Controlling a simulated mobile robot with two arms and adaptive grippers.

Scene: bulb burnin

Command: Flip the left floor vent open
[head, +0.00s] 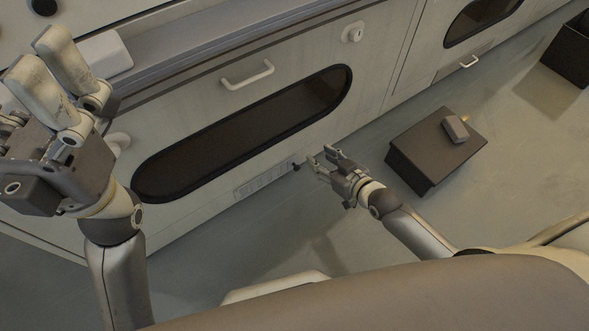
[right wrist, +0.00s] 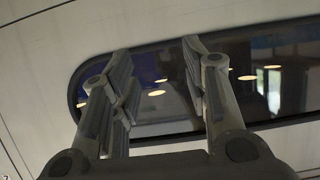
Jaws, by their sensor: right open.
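The left floor vent is a pale slotted panel (head: 264,180) low on the cabinet front, just below the long dark oval window. A small dark knob (head: 296,166) shows at its right end. The panel looks flush with the front. My right gripper (head: 325,157) is open and empty, low by the cabinet and just right of the knob, with a small gap in the picture. In the right wrist view its spread fingers (right wrist: 158,58) are in front of the dark window; the vent is not visible there. My left gripper (head: 45,60) is raised at the upper left, fingers apart and empty.
The oval window (head: 250,130) and a bar handle (head: 247,76) are on the cabinet front above the vent. A dark box (head: 425,145) with a small grey object (head: 455,129) on top stands on the floor at right. Floor between is clear.

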